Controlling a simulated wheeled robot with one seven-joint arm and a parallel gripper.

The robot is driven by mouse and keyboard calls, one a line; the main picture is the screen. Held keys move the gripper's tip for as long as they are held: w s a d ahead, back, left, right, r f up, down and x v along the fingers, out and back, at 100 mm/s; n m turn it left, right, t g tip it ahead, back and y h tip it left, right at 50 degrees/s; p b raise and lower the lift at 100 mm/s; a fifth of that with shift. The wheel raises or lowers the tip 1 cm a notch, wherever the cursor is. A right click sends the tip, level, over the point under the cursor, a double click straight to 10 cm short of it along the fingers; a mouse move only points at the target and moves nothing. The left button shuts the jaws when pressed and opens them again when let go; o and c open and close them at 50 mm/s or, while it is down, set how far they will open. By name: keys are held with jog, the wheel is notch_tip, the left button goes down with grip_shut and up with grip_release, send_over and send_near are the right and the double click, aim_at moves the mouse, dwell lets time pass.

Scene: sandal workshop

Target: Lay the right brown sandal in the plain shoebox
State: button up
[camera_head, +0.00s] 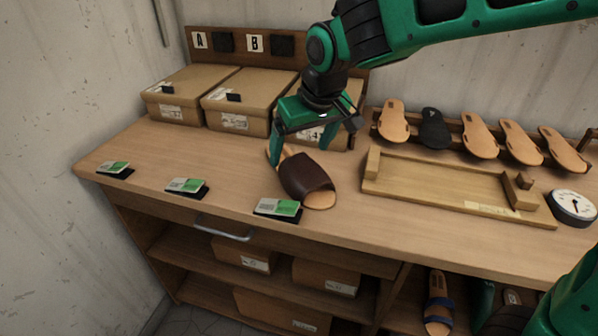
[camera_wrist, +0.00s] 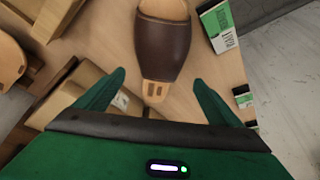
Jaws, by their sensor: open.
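A brown sandal (camera_head: 305,178) with a wide dark strap and tan sole lies on the bench; I cannot tell whether it is the right one. My gripper (camera_head: 298,148) is open above its far end. In the wrist view the sandal (camera_wrist: 163,45) points its narrow tan end between the open fingers (camera_wrist: 157,90), with no grip visible. Three closed cardboard shoeboxes stand at the back: a left one (camera_head: 185,88), a middle one (camera_head: 240,100) and a right one (camera_head: 335,132), partly hidden by my gripper. I cannot tell which is the plain one.
Three green-and-white cards (camera_head: 278,208) lie along the front edge. Several sandals lean on a rack (camera_head: 460,125) behind the tray. The bench left of the sandal is mostly clear.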

aim_at(298, 157)
jog(key=shift+x, duration=3.35)
jog(key=c, duration=1.5)
jog(key=shift+r, duration=0.1)
